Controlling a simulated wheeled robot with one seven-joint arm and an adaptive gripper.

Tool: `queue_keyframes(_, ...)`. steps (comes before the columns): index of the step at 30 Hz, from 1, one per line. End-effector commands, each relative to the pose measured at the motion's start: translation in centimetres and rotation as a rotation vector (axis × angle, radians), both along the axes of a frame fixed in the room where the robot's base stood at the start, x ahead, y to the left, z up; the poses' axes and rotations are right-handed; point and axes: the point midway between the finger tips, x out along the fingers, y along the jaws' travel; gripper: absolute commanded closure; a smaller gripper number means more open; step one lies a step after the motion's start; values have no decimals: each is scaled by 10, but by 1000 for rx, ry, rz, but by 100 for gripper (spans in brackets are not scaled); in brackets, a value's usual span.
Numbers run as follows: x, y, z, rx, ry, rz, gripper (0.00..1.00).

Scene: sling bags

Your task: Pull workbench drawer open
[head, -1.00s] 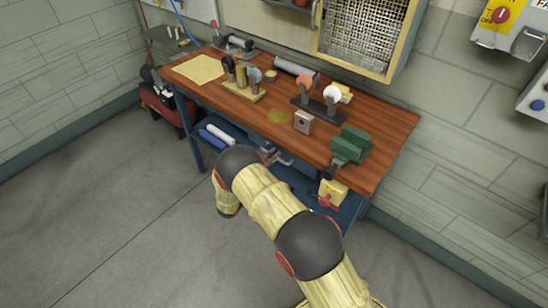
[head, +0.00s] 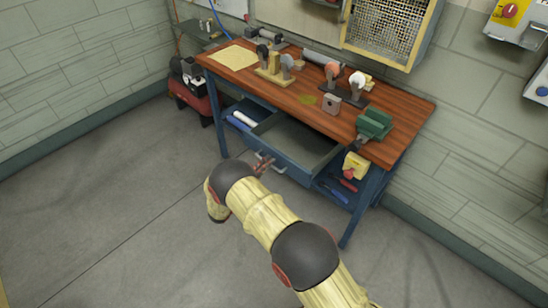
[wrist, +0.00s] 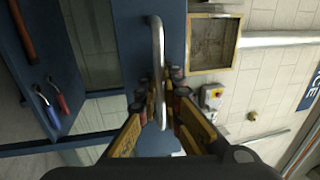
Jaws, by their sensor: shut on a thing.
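The workbench (head: 405,103) has a wooden top and a blue frame. Its blue drawer (head: 292,152) stands out from under the top, and its grey inside shows, with nothing visible in it. My gripper (head: 263,164) is at the drawer front, at the silver bar handle (head: 279,170). In the wrist view, my gripper's fingers (wrist: 166,92) are on either side of the handle (wrist: 158,50) and shut on it. The blue drawer front (wrist: 132,28) is right behind the handle.
A green vise (head: 374,124) and several tools stand on the bench top. A yellow switch box (head: 354,165) hangs at the bench's right front. Hand tools (wrist: 50,102) lie on the lower shelf. The floor (head: 110,200) in front is clear.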

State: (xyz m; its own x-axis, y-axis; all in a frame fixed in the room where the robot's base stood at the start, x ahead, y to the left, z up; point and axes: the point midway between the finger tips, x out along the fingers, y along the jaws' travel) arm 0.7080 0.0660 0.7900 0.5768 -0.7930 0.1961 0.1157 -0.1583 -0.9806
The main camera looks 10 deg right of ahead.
Motion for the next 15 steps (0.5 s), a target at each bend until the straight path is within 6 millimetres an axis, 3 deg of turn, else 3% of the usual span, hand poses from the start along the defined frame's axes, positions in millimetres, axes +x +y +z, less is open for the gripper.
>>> queue_keyframes(6,-11,13,-2,0,6,-1,100)
queue_keyframes(15,-12,14,-3,0,6,-2,100)
